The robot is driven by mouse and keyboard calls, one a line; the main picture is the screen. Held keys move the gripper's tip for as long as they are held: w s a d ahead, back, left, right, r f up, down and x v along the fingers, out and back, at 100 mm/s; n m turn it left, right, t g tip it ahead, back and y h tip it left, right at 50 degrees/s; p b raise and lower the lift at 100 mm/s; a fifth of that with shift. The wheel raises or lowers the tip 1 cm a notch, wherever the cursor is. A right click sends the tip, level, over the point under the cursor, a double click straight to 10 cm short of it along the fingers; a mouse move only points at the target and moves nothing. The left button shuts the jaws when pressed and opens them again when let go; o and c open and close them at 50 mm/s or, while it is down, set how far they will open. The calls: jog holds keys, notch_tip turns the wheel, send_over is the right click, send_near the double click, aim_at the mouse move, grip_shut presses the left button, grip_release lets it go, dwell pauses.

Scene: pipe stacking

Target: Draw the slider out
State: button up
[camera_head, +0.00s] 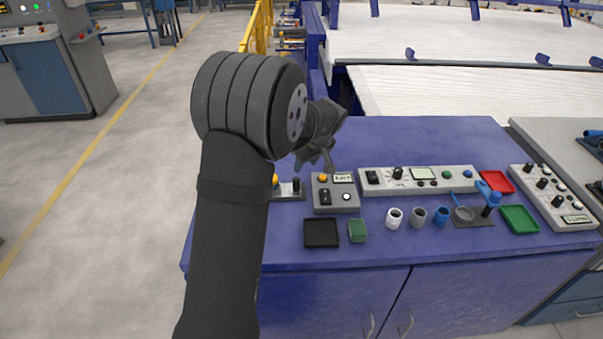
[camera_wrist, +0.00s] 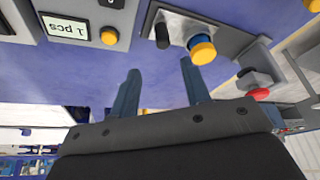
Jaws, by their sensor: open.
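I cannot tell for certain which part is the slider. A small grey panel (camera_wrist: 178,22) in the wrist view carries a black upright knob (camera_wrist: 162,36) and a yellow button (camera_wrist: 202,48) with a blue collar. The same panel shows in the head view (camera_head: 290,196), partly hidden by my arm, with its black knob (camera_head: 296,185) visible. My gripper (camera_wrist: 159,66) is open and empty, its two fingers apart, apparently above the blue table near this panel. In the head view, my gripper (camera_head: 326,157) hangs behind the panels, left of the table's middle.
A grey counter box (camera_head: 335,195) with a "1 pcs" display stands right of the small panel. A long control panel (camera_head: 420,180), several cups, a black tray (camera_head: 321,233), a green block (camera_head: 357,230), and red (camera_head: 497,182) and green (camera_head: 519,219) trays are on the blue table (camera_head: 400,148).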

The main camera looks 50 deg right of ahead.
aim_at(298, 179)
jog(key=v, duration=0.5)
jog(key=shift+s+r, duration=0.15)
jog(key=shift+r, duration=0.2)
jog(key=x, duration=1.7)
jog(key=shift+f, duration=0.25)
